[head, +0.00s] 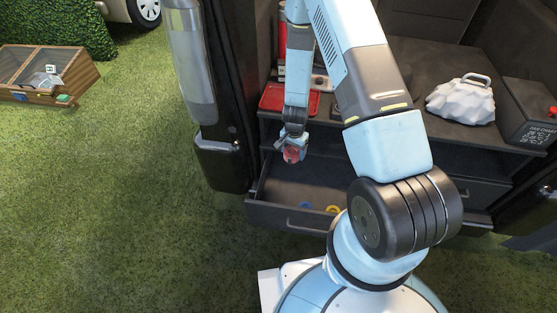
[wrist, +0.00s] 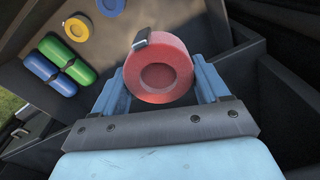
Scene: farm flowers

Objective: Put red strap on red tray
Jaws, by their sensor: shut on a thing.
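My gripper (head: 291,151) is shut on the red strap (wrist: 181,56), a rolled red band with a dark metal buckle. In the wrist view the roll sits between my two light-blue fingers. In the head view my gripper hangs over the open drawer (head: 290,215), in front of the shelf and below its level. The red tray (head: 271,98) lies flat on the shelf, behind and above my gripper. My forearm hides part of it. The tray does not show in the wrist view.
The drawer holds a blue strap (wrist: 111,5), a yellow strap (wrist: 77,29) and green and blue rolls (wrist: 67,60). A grey-white lumpy bag (head: 460,102) and a dark box (head: 527,115) stand right on the shelf. A dark upright post is left of the tray.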

